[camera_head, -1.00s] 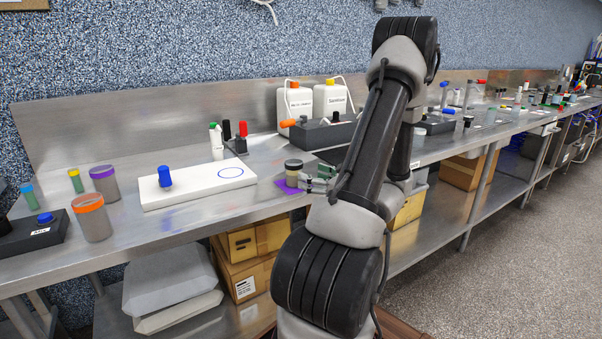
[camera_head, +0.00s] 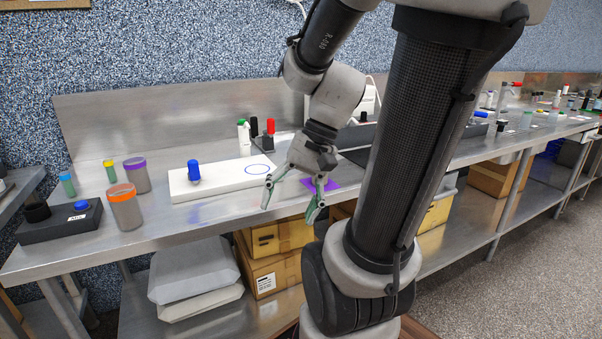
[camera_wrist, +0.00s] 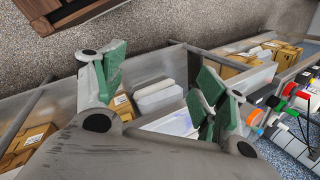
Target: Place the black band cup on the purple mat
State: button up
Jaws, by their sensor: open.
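The purple mat (camera_head: 333,186) lies near the front edge of the steel bench, right of the white board, partly covered by my gripper. My gripper (camera_head: 289,212) hangs in front of the bench edge, nearer the camera, fingers spread and pointing down. In the wrist view the green-padded fingers (camera_wrist: 160,70) are wide apart with nothing between them. The black band cup cannot be made out now. The area just above the mat is blocked by my gripper and wrist in the head view.
The white board (camera_head: 222,178) carries a blue-topped piece (camera_head: 194,173) and a blue ring mark. An orange-rimmed cup (camera_head: 125,209) and a purple-rimmed cup (camera_head: 136,177) stand left. A dark block (camera_head: 60,226) with a blue button is at far left. Cardboard boxes (camera_head: 268,270) sit below.

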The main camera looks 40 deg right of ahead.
notch_tip(320, 180, up, 6)
jog(key=d+n+t+h, duration=0.2)
jog(key=n+t+h, duration=0.1)
jog(key=n, duration=0.4)
jog(key=shift+s+d+n+h, duration=0.2)
jog(key=shift+n+h, duration=0.2)
jog(key=shift+h, duration=0.5)
